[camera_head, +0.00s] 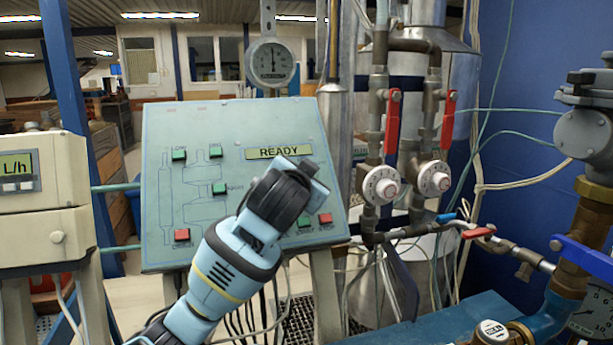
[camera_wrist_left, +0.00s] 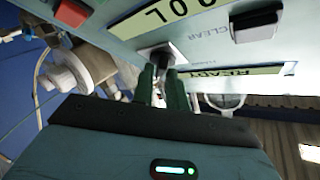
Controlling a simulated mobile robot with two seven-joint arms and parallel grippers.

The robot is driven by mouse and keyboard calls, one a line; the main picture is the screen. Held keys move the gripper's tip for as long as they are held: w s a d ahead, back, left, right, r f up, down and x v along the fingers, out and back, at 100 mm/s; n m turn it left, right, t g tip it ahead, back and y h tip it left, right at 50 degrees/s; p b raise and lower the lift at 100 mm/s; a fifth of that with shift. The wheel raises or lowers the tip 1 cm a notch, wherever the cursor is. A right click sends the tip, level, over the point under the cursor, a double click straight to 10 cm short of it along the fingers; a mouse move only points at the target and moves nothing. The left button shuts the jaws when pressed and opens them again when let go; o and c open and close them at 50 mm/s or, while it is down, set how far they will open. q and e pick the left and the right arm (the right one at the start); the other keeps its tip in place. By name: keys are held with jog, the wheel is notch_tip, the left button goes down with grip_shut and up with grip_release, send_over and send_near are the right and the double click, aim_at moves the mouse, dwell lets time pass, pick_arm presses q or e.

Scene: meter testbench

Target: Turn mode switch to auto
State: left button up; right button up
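The control panel (camera_head: 240,130) is a pale blue-green sloped box with a yellow READY display (camera_head: 280,152) and several green and red buttons. My left arm reaches up from the bottom and its gripper (camera_head: 312,180) is at the panel's right half, hiding the face behind it. In the left wrist view, a small switch on a pale square plate (camera_wrist_left: 155,52) sits right at the tips of my left gripper (camera_wrist_left: 162,75). The two green fingers are close together with a narrow gap; whether they grip the switch is unclear. The switch's setting cannot be read. My right gripper is not in view.
A red button (camera_wrist_left: 72,12) and a dark button (camera_wrist_left: 256,26) lie near the fingers on the panel. Red-handled valves and white dials (camera_head: 381,186) stand on pipes to the right. A meter box (camera_head: 40,188) stands at left.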

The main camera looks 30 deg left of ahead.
pick_arm(q)
jog(key=o, duration=0.3)
jog(key=v, duration=0.8)
jog(key=shift+w, duration=0.1)
dwell(0.5)
